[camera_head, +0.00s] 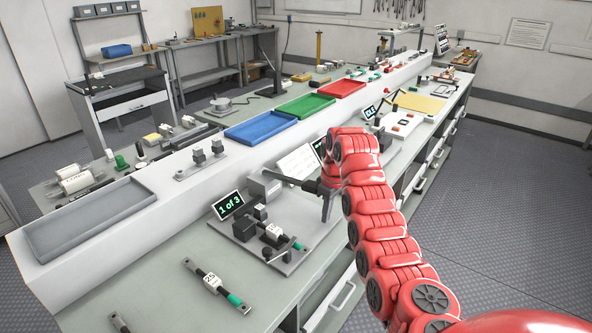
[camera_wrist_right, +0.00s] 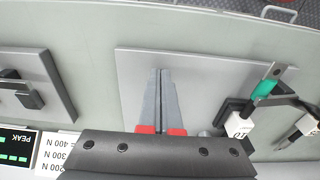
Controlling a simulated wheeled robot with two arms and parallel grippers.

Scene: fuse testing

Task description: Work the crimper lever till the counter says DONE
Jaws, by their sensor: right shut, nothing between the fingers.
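The crimper stands on a grey base plate (camera_head: 306,241) on the bench, with black blocks and a dark lever (camera_head: 286,252) at its front. The plate also shows in the wrist view (camera_wrist_right: 205,62). A labelled part with a green end lies in the crimper (camera_head: 272,232); the green end (camera_wrist_right: 264,88) shows in the wrist view. The counter screen (camera_head: 229,205) reads "1 of 3". My right gripper (camera_head: 327,213) is shut and empty above the plate's far right part; its fingers (camera_wrist_right: 160,75) lie together, apart from the lever. My left gripper is not in view.
A labelled part with a green end (camera_head: 215,283) lies on the bench left of the crimper. A force chart (camera_head: 300,162) and other devices stand behind my gripper. A raised white ledge carries grey, blue, green and red trays (camera_head: 260,126).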

